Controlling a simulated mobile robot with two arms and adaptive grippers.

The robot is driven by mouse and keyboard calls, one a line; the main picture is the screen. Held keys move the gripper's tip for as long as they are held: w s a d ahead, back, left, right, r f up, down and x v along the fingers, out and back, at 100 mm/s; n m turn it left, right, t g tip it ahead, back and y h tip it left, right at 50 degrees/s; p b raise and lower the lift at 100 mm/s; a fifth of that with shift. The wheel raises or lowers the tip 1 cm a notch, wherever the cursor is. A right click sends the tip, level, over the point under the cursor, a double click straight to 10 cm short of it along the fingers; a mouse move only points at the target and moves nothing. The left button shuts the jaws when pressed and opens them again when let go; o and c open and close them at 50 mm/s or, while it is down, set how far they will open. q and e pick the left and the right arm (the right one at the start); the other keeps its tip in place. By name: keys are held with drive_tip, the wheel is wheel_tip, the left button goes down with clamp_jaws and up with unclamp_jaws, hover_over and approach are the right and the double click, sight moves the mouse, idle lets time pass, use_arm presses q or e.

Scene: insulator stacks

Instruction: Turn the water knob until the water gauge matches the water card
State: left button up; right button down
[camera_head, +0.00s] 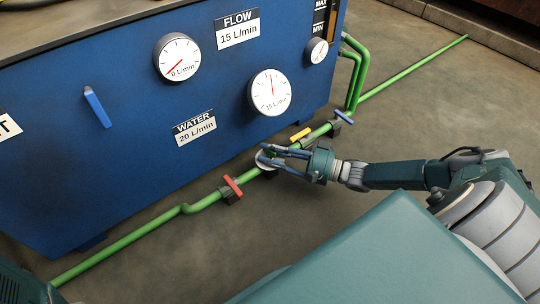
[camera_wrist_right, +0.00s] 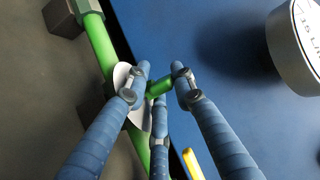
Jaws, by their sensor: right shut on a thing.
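The water card (camera_head: 195,127) on the blue cabinet reads "WATER 20 L/min". One round gauge (camera_head: 270,92) shows "15 L/min" with its red needle pointing up; another gauge (camera_head: 177,57) shows "0 L/min" with its needle toward lower left. No label tells which one is the water gauge. My right gripper (camera_head: 268,157) is at the green pipe below the cabinet, shut on a pale round knob (camera_wrist_right: 121,76) with a green stem (camera_wrist_right: 158,86). The fingers (camera_wrist_right: 160,80) hide part of the knob. My left gripper is out of view.
The green pipe (camera_head: 130,238) runs along the floor, with a red valve handle (camera_head: 233,186), a yellow one (camera_head: 300,134) and a blue one (camera_head: 349,118). A flow card (camera_head: 237,28) reads 15 L/min. A small gauge (camera_head: 316,50) sits at upper right. A blue lever (camera_head: 95,106) is on the cabinet.

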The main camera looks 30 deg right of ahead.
drive_tip(key=shift+w+d+r+n+g+y, duration=0.1)
drive_tip(key=shift+w+r+n+g+y, duration=0.1)
drive_tip(key=shift+n+g+y, duration=0.3)
drive_tip(key=shift+w+r+n+g+y, duration=0.1)
drive_tip(key=shift+r+n+g+y, duration=0.1)
drive_tip(key=shift+n+g+y, duration=0.3)
drive_tip(key=shift+y, duration=0.4)
drive_tip(key=shift+r, duration=0.1)
drive_tip(key=c, duration=1.6)
unclamp_jaws()
drive_tip(key=shift+s, duration=0.15)
drive_tip(key=shift+f, duration=0.2)
drive_tip(key=shift+s+d, duration=0.2)
drive_tip(key=shift+s, duration=0.05)
drive_tip(key=v, duration=1.1)
drive_tip(key=shift+s+d+r, duration=0.1)
drive_tip(key=shift+d+r, duration=0.05)
drive_tip(key=shift+r, duration=0.05)
